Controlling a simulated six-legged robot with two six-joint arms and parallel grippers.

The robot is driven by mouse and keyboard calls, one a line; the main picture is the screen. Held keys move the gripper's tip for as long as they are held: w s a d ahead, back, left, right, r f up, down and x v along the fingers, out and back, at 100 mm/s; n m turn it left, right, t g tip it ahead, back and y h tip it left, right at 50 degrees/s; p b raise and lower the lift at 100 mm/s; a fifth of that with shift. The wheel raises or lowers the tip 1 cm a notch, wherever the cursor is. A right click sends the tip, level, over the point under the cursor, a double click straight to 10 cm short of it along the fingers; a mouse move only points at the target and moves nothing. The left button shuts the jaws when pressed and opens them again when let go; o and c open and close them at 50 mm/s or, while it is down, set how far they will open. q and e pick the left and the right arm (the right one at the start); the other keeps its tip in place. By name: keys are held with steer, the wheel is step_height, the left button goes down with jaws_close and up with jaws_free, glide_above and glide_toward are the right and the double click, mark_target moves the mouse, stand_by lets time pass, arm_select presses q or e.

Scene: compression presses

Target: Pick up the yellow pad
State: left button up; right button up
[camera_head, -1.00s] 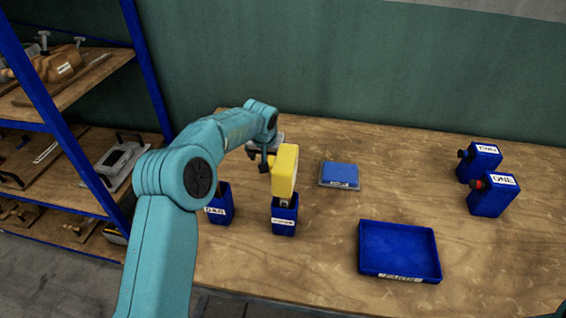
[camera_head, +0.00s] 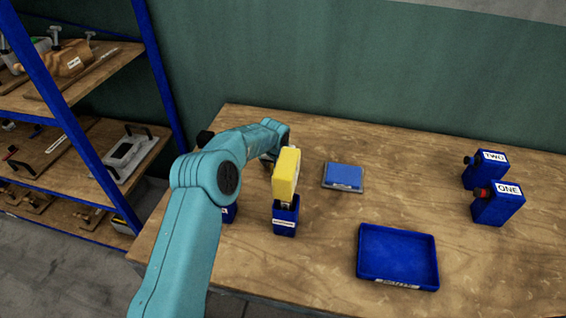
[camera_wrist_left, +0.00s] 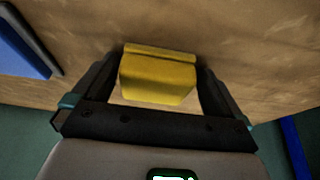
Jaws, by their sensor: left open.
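The yellow pad (camera_head: 286,175) stands upright in a small blue holder (camera_head: 284,219) with a white label, near the left part of the table. In the left wrist view the yellow pad (camera_wrist_left: 158,77) lies between the two dark fingers of my left gripper (camera_wrist_left: 160,80). The gripper is open, with a small gap on each side of the pad. In the head view my left arm reaches in behind the pad, and its fingers are mostly hidden. My right gripper is not in view.
A second blue holder (camera_head: 229,213) is partly hidden by my arm. A blue block on a grey plate (camera_head: 343,177), an empty blue tray (camera_head: 398,256) and boxes labelled TWO (camera_head: 485,170) and ONE (camera_head: 498,205) stand to the right. A shelf (camera_head: 100,170) is at left.

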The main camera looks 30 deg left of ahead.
arm_select(q)
steer(key=shift+r, duration=0.1)
steer(key=shift+w+d, duration=0.1)
steer(key=shift+d, duration=0.05)
steer(key=c, duration=0.8)
steer(key=shift+c, duration=0.2)
steer(key=shift+r, duration=0.25)
step_height(320, 180, up, 8)
steer(key=shift+r+b, duration=0.25)
steer(key=shift+b, duration=0.35)
step_height(320, 180, up, 11)
steer(key=p, duration=0.2)
steer(key=shift+f, duration=0.1)
